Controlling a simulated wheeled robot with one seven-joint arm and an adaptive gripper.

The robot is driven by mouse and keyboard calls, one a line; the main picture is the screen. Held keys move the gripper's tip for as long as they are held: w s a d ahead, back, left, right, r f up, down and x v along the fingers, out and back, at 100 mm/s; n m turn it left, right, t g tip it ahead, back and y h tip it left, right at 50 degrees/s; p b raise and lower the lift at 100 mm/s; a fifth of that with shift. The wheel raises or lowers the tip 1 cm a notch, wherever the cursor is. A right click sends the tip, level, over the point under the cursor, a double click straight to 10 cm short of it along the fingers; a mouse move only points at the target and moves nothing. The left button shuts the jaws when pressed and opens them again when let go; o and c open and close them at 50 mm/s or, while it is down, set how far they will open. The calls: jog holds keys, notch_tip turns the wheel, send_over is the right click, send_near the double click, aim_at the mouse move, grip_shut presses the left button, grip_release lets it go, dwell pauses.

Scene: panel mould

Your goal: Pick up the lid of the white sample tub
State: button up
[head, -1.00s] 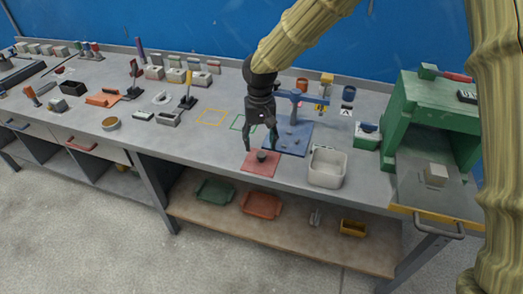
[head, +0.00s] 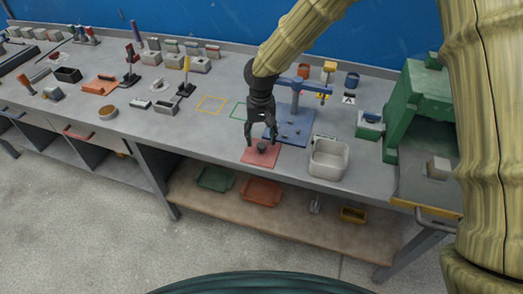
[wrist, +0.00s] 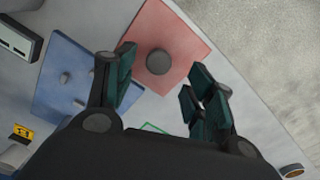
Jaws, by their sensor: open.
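A red square piece (head: 259,157) lies flat on the bench, with a dark grey round knob-like part (head: 262,147) on it. I cannot tell whether the two are one lid. In the wrist view, the red square (wrist: 183,31) and grey round part (wrist: 158,61) show beyond and between the fingers. My gripper (head: 262,139) points down over the round part, with its fingers apart. In the wrist view my gripper (wrist: 160,90) holds nothing. The white tub (head: 328,159) stands open-topped to the right of the red square.
A blue plate (head: 284,132) with a blue stand (head: 298,95) is just behind. A green press-like frame (head: 412,105) stands at right. The bench's front edge runs close in front of the red square. Small blocks and tools fill the left.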

aim_at(262, 145)
jog(key=shift+d+f+p, duration=0.15)
jog(key=shift+f+p, duration=0.7)
jog(key=shift+f, duration=1.55)
jog(key=shift+s, duration=0.1)
jog(key=c, duration=1.1)
